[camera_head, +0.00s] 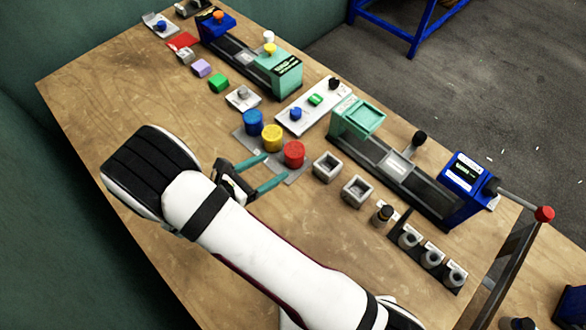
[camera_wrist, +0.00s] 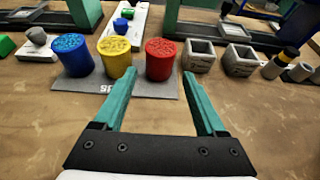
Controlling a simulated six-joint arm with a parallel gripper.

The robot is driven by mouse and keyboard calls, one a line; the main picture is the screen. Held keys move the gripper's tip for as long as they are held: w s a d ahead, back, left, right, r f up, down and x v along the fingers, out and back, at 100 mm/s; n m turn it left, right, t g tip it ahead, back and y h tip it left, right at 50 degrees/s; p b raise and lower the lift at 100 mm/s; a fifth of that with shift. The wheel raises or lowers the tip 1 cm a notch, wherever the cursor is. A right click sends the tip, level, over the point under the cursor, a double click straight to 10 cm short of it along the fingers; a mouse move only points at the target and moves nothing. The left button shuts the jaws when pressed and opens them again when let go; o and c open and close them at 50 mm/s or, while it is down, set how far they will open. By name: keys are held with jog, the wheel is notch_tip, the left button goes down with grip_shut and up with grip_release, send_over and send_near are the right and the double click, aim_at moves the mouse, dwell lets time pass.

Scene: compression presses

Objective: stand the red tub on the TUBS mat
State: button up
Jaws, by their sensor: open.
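The red tub (camera_head: 293,154) stands upright at the right end of the grey TUBS mat (camera_head: 296,177), in a row with the yellow tub (camera_head: 271,138) and the blue tub (camera_head: 253,122). In the wrist view the red tub (camera_wrist: 160,60) stands on the mat (camera_wrist: 155,90), whose lettering is partly hidden. My gripper (camera_head: 274,170) is open and empty, with its teal fingers spread low in front of the tubs. In the wrist view my gripper's fingertips (camera_wrist: 158,78) point toward the red tub, which appears between them and a little beyond.
Two grey square cups (camera_head: 327,167) (camera_head: 357,191) stand right of the red tub. A green and blue press (camera_head: 400,165) lies behind them. A white panel with buttons (camera_head: 312,105) is behind the tubs. Bare table (camera_head: 140,110) lies left of my gripper.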

jog(key=s+d+r+m+g+y, duration=0.1)
jog(key=s+d+r+m+g, duration=0.45)
jog(key=d+m, duration=0.3)
jog(key=s+d+r+m+g, duration=0.5)
jog(key=d+r+m, duration=0.2)
jog(key=m, duration=0.3)
jog(key=s+a+r+m+y, duration=0.1)
jog(key=s+r+m+y, duration=0.1)
jog(key=s+m+y, duration=0.3)
jog(key=s+a+r+m+y, duration=0.2)
jog(key=s+m+y, duration=0.3)
jog(key=m, duration=0.4)
jog(key=shift+s+a+r+t, duration=0.25)
jog(key=shift+s+r+t, duration=0.1)
jog(key=shift+s+t, duration=0.1)
